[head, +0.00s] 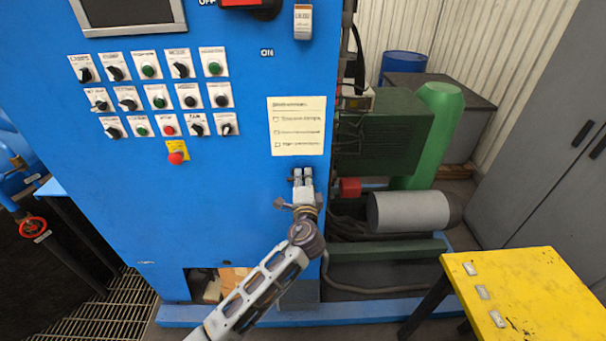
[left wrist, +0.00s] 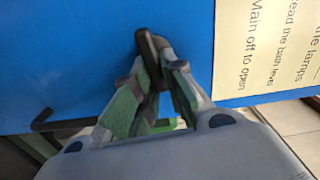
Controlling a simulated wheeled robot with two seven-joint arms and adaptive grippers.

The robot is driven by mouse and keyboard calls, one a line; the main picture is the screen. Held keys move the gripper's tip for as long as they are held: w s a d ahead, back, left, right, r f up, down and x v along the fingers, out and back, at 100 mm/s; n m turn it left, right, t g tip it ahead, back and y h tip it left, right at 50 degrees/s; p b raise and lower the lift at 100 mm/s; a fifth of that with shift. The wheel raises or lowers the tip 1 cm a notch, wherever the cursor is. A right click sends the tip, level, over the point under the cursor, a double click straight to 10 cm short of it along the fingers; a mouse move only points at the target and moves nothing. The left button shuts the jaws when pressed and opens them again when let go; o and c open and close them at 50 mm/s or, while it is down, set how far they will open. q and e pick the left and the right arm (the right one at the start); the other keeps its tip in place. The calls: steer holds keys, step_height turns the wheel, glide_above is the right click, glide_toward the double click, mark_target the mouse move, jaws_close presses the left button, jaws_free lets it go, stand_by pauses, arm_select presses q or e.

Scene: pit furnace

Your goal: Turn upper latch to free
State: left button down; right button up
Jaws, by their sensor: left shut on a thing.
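My left gripper (head: 303,176) is at the right edge of the blue cabinet front (head: 225,205), just below the paper notice. In the left wrist view the fingers of my left gripper (left wrist: 153,90) are closed around a dark, narrow latch handle (left wrist: 148,50) that stands out from the blue panel. The handle's far end shows past the fingertips; the rest is hidden between them. In the head view the gripper covers the latch. My right gripper is in neither view.
The paper notice (head: 297,126) is on the panel just above the gripper. Rows of switches and a red button (head: 176,158) are at upper left. A green machine (head: 385,135) and grey cylinder (head: 408,212) stand right of the cabinet. A yellow table (head: 525,295) is at lower right.

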arm_select(q)
steer(key=shift+m, duration=0.6)
steer(key=shift+f, duration=0.15)
steer(key=c, duration=1.5)
jaws_free()
steer(key=shift+d, duration=0.1)
steer(key=shift+s, duration=6)
